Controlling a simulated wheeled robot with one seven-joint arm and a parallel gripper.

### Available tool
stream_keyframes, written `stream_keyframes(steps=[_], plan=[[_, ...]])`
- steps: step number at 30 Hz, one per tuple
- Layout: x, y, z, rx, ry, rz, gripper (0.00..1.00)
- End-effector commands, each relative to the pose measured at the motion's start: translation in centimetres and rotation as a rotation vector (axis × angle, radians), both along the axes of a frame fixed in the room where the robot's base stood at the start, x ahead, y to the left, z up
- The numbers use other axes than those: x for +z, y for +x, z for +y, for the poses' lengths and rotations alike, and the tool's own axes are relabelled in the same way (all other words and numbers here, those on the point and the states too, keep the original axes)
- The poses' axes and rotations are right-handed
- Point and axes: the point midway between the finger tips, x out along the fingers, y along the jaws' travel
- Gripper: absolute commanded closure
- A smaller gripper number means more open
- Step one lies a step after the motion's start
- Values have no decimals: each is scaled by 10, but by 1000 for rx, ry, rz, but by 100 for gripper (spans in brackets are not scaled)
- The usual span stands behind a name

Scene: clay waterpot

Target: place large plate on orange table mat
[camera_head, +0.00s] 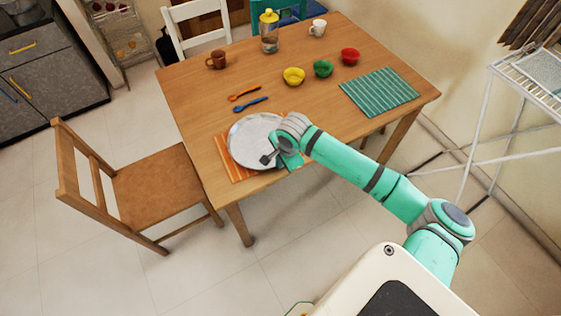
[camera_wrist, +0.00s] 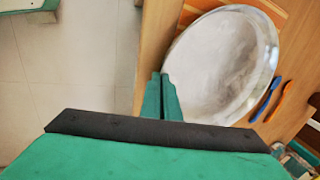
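The large plate (camera_head: 250,140) is round and silvery grey. It lies over the orange striped table mat (camera_head: 238,174) at the table's near left edge and covers most of it; whether it rests flat on the mat or sits slightly above, I cannot tell. My gripper (camera_head: 270,157) is at the plate's near right rim. In the wrist view, the fingers (camera_wrist: 162,98) are close together at the rim of the plate (camera_wrist: 222,65), apparently with the rim between them. Orange mat stripes (camera_wrist: 197,9) show beyond the plate.
A blue spoon (camera_head: 251,104) and orange spoon (camera_head: 243,93) lie just behind the plate. Yellow (camera_head: 293,76), green (camera_head: 323,68) and red (camera_head: 350,57) bowls, a brown mug (camera_head: 216,60) and a bottle (camera_head: 269,32) stand farther back. A green mat (camera_head: 380,92) lies right. A chair (camera_head: 150,185) stands left.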

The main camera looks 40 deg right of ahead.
Motion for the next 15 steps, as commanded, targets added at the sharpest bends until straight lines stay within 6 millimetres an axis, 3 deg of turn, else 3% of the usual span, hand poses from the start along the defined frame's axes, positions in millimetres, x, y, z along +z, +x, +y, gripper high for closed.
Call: stream_keyframes(steps=[5, 8, 15], plan=[[-2, 4, 6, 11, 1, -1, 100], [-2, 3, 5, 10, 2, 0, 79], [-2, 0, 0, 0, 1, 0, 79]])
